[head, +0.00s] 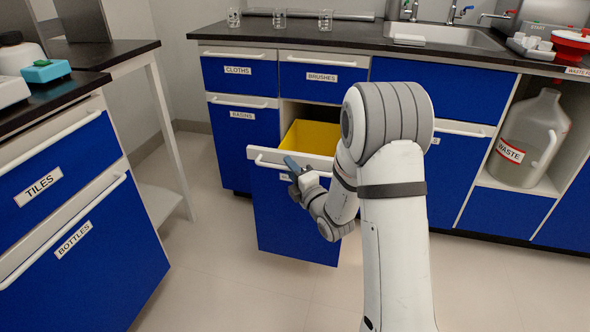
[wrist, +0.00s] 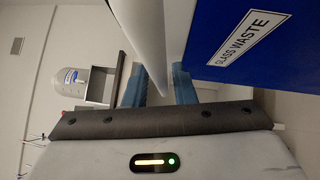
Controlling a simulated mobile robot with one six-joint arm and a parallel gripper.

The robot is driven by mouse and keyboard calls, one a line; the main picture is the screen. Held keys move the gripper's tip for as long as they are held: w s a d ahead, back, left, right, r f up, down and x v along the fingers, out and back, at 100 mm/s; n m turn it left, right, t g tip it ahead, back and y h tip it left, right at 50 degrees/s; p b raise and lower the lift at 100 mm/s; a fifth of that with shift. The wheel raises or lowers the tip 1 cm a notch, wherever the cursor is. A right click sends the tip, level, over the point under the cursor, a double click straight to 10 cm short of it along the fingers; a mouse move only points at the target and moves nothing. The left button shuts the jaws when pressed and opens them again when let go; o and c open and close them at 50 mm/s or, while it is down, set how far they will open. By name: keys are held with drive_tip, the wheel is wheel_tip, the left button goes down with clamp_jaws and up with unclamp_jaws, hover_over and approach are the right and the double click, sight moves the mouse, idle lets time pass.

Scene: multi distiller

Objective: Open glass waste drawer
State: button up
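The glass waste drawer (head: 296,222) has a blue front and stands pulled out from the lower cabinet. A yellow bin (head: 312,137) shows inside it. Its white handle (head: 262,159) runs along the top of the front. My gripper (head: 293,166) is at this handle, partly hidden by my arm. In the wrist view, the blue fingers of my gripper (wrist: 159,85) stand apart, with the white handle (wrist: 150,30) running between them. Some gap shows beside the handle. The "GLASS WASTE" label (wrist: 249,38) is on the blue front (wrist: 225,50), right of the fingers.
A counter with drawers labelled "TILES" (head: 38,187) and "BOTTLES" (head: 73,238) stands at the left. Shut drawers "CLOTHS" (head: 237,70) and "BRUSHES" (head: 322,77) are above the open one. A waste jug (head: 526,140) sits in a niche at right. Floor (head: 215,285) is clear between the counters.

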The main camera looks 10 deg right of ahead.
drive_tip(key=shift+o, duration=0.7)
drive_tip(key=shift+d, duration=0.2)
drive_tip(key=p+v, duration=0.1)
drive_tip(key=v, duration=0.6)
drive_tip(key=shift+s+p, duration=0.35)
drive_tip(key=shift+s, duration=0.05)
drive_tip(key=shift+d, duration=0.15)
drive_tip(key=s+d+r+m+g+h+p, duration=0.1)
drive_tip(key=d+r+m+g+h+p, duration=0.1)
drive_tip(key=r+m+p, duration=0.4)
drive_tip(key=s+d+r+m+g+h+p, duration=0.1)
drive_tip(key=r+m+g+h+p, duration=0.15)
drive_tip(key=r+p, duration=0.6)
drive_tip(key=s+d+r+m+g+h+p, duration=0.25)
drive_tip(key=r+p, duration=0.35)
drive_tip(key=r, duration=0.3)
drive_tip(key=s+a+r+m+g+h+p, duration=0.1)
drive_tip(key=s+r+m+g+p, duration=0.7)
drive_tip(key=s+r+m+p, duration=0.5)
drive_tip(key=s+r+p, duration=0.5)
drive_tip(key=s+r, duration=0.4)
drive_tip(key=s, duration=0.1)
drive_tip(key=shift+a, duration=0.35)
